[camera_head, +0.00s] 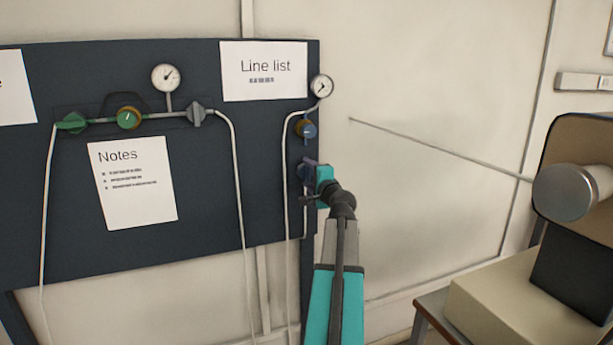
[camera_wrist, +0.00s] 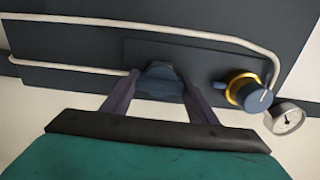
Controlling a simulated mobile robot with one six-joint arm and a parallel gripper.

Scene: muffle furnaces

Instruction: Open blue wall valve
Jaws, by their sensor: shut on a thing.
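The blue wall valve (camera_wrist: 160,82) sits on a dark plate on the panel, with its handle between my gripper's fingers in the wrist view. In the head view the valve (camera_head: 303,170) shows only in part at the panel's right edge, behind my gripper. My gripper (camera_wrist: 160,100) is shut on the valve, one dark finger on each side. In the head view my gripper (camera_head: 310,180) reaches the panel from below right. A blue knob with a gold collar (camera_wrist: 247,92) is beside the valve, and it also shows above it in the head view (camera_head: 307,130).
A gauge (camera_head: 321,86) sits above the blue knob, and pale tubes run close by the valve. Left on the dark panel (camera_head: 215,215) are a green valve (camera_head: 72,123), a green knob (camera_head: 128,118) and a grey valve (camera_head: 197,114). A bench with equipment (camera_head: 530,300) stands at right.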

